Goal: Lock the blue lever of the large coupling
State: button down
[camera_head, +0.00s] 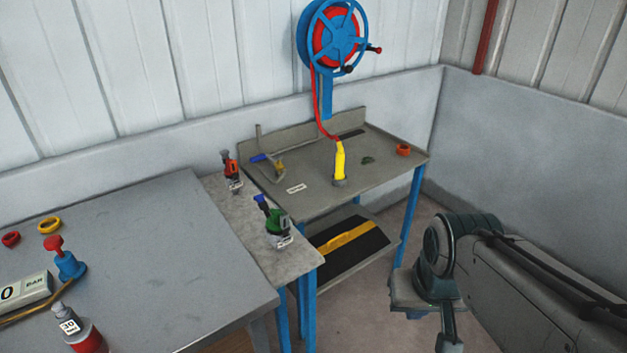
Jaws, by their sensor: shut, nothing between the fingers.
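Two things with blue levers show in the head view. A green-bodied fitting with a blue lever (261,201) on top stands on the narrow grey side table; its lever slants up to the left. On the rear bench, a grey pipe fitting (269,168) carries another blue lever (259,158), lying roughly level and pointing left. I cannot tell which is the large coupling, or whether either lever is locked. My arm reaches in from the right, well apart from both. My gripper's fingers cannot be made out.
An orange-red fitting (230,168) stands behind the green one. A yellow nozzle (339,163) stands on the rear bench (312,205), its red hose running to a blue reel (336,38). The large left table (150,240) has a clear middle. Floor shows between bench and arm.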

aim_at(263, 205)
jog(key=z, duration=0.7)
jog(key=i, duration=2.85)
jog(key=u, duration=4)
jog(key=i, duration=0.5)
jog(key=z, duration=0.05)
